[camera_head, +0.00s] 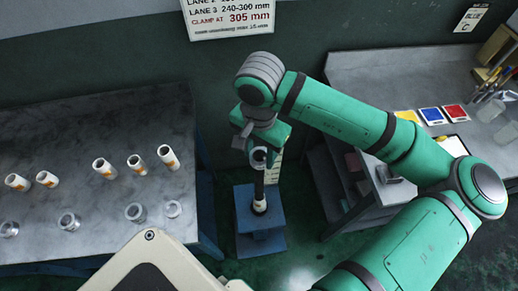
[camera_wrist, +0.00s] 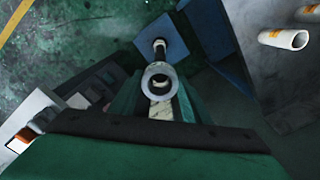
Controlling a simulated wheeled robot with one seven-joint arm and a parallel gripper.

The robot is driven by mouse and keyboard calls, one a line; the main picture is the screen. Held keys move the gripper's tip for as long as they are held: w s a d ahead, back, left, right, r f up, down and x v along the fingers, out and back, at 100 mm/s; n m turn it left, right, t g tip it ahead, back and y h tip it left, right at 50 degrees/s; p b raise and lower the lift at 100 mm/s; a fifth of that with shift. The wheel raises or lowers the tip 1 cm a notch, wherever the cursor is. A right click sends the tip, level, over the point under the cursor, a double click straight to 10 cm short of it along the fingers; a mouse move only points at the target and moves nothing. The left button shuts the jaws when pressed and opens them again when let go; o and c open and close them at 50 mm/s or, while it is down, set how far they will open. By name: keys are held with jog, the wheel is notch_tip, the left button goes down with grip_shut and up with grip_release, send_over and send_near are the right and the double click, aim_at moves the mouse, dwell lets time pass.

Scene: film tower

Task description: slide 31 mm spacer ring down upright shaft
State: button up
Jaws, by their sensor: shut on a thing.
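My gripper (camera_head: 262,146) is above the blue stand, pointing down, and is shut on a pale spacer ring (camera_head: 259,155). In the wrist view the ring (camera_wrist: 147,80) appears as an open light grey circle in front of the jaws. The dark upright shaft (camera_head: 259,187) rises from the blue stand (camera_head: 245,222) below the ring, and a white collar (camera_head: 260,207) sits low on it. The shaft (camera_wrist: 159,50) also shows in the wrist view, roughly in line with the ring. I cannot tell for sure whether the ring is around the shaft top.
A grey bench (camera_head: 100,125) on the left bears several white tubes with orange labels and several clear-grey rings. A pale graduated strip (camera_head: 275,170) stands beside the shaft. A workbench (camera_head: 365,80) with coloured cards and tools is on the right. A lane sign (camera_head: 232,15) hangs behind.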

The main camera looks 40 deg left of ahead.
aim_at(260, 160)
jog(key=shift+f, duration=1.95)
jog(key=o, duration=1.2)
notch_tip(260, 160, up, 11)
jog(key=shift+f, duration=0.15)
